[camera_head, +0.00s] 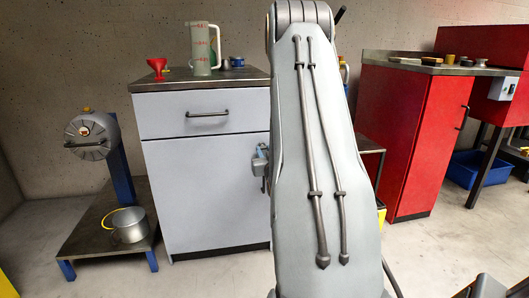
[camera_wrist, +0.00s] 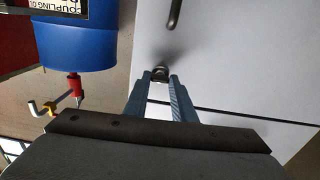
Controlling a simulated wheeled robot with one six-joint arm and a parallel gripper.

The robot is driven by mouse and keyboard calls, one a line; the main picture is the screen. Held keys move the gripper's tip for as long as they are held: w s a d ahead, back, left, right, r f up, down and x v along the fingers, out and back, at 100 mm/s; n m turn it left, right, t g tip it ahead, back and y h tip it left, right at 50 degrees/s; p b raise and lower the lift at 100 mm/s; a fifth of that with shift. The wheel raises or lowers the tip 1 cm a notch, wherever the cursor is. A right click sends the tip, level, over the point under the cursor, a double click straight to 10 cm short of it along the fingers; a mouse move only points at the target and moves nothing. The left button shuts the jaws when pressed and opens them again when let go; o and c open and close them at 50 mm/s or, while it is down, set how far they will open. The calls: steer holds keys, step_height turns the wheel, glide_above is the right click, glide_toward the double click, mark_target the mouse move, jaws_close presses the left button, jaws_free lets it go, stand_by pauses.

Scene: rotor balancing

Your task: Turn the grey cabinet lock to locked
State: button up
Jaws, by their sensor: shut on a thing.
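The grey cabinet (camera_head: 215,185) stands behind my arm, with a drawer on top and a door below. In the wrist view its pale front (camera_wrist: 240,70) fills the right side. A small dark lock knob (camera_wrist: 160,72) sits on that front between the tips of my gripper (camera_wrist: 160,78). The two bluish fingers are shut on the knob. Whether it is at locked or unlocked cannot be told. In the head view my gripper (camera_head: 260,161) shows only in part at the cabinet's right side, beside my arm; the lock is hidden there.
A dark bar handle (camera_wrist: 174,14) lies close beyond the fingertips. A blue drum (camera_wrist: 75,40) with a red tap (camera_wrist: 75,88) is left in the wrist view. A jug (camera_head: 201,48) and red funnel (camera_head: 157,66) stand on the cabinet top. A red cabinet (camera_head: 405,140) stands right.

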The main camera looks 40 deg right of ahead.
steer(key=n+p, duration=0.1)
steer(key=n, duration=0.3)
steer(key=shift+p, duration=0.3)
steer(key=n+p, duration=0.1)
steer(key=n, duration=0.4)
steer(key=n+p, duration=0.1)
steer(key=n, duration=0.3)
steer(key=shift+n+p, duration=0.6)
steer(key=shift+n, duration=1.6)
steer(key=o, duration=1.1)
steer(key=shift+c, duration=0.2)
